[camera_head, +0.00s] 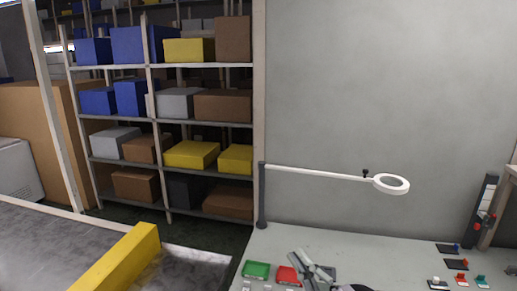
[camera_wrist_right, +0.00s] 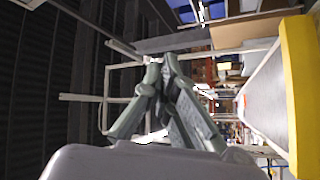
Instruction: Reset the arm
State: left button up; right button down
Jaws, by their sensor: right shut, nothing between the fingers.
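My right gripper (camera_head: 303,260) shows at the bottom of the head view, over the front of the grey-white workbench (camera_head: 385,250). In the right wrist view its two grey fingers (camera_wrist_right: 162,68) come together at the tips, with nothing between them. The rest of my right arm is mostly below the head view's edge. My left gripper is not in view.
A green bin (camera_head: 256,270) and a red bin (camera_head: 286,275) lie close to the right gripper. A magnifier lamp (camera_head: 391,185) reaches over the bench. A yellow rail (camera_head: 118,262) edges the conveyor at left. Shelves with boxes (camera_head: 192,154) stand behind.

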jog(key=s+d+f+m+g+h, duration=0.2)
jog(key=s+d+f+m+h, duration=0.1)
jog(key=d+f+m+h, duration=0.4)
jog(key=s+d+f+m+g+h, duration=0.3)
jog(key=d+f+m+h, duration=0.3)
jog(key=f+m, duration=0.15)
jog(key=s+a+f+m+g+y, duration=0.1)
jog(key=s+f+g, duration=0.5)
jog(key=s, duration=0.5)
jog(key=s+a+f+m+g+y, duration=0.1)
jog(key=s+f+g, duration=0.3)
jog(key=s+f, duration=0.45)
notch_tip(320, 180, down, 25)
jog(key=s+g+b, duration=0.1)
jog(key=s+b, duration=0.1)
jog(key=s+d+f+b, duration=0.1)
jog(key=s+f, duration=0.7)
jog(key=f, duration=0.2)
jog(key=s+d+f+g+b, duration=0.1)
jog(key=s+d+f, duration=0.1)
jog(key=s+f, duration=0.7)
jog(key=shift+s+d+f+n+g, duration=0.25)
jog(key=shift+s+f+n+g, duration=0.05)
jog(key=shift+f+n, duration=0.05)
